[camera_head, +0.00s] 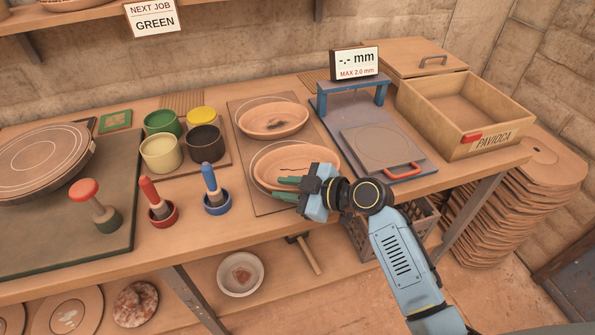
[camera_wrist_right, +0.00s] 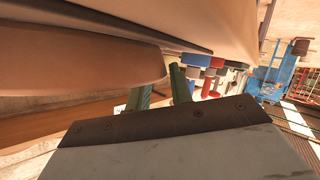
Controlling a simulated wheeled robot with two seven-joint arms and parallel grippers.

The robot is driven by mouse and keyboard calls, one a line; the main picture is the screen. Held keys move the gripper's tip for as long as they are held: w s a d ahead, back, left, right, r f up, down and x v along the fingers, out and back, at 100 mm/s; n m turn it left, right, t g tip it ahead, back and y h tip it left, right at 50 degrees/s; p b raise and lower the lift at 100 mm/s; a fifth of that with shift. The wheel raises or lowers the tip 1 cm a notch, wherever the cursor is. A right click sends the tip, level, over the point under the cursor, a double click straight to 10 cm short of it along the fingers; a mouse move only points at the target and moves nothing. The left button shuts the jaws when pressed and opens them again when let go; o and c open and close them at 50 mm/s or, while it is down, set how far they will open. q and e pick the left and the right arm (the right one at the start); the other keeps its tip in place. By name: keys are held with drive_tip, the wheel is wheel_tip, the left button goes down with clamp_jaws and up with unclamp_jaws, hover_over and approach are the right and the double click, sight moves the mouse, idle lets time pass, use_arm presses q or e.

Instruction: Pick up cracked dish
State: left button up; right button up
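The cracked dish (camera_head: 317,163), a shallow terracotta bowl with a dark crack line inside, sits on the front half of a brown board on the bench. A second terracotta dish (camera_head: 272,119) with a dark smudge sits behind it. My right gripper (camera_head: 286,189) is at the cracked dish's near rim, its two green fingers apart, one over the rim and one in front of it. In the right wrist view the dish (camera_wrist_right: 80,62) fills the left beside the parted fingers (camera_wrist_right: 161,88). Whether they touch the rim is unclear. My left gripper is not in view.
A blue gauge stand (camera_head: 382,92) with a plate and red handle is right of the dishes. An open wooden box (camera_head: 480,139) stands beyond it. Paint pots (camera_head: 160,152) and red and blue stamps (camera_head: 213,188) are to the left. A wheel (camera_head: 40,160) is far left.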

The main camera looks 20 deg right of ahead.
clamp_jaws()
drive_tip(key=shift+r, duration=0.15)
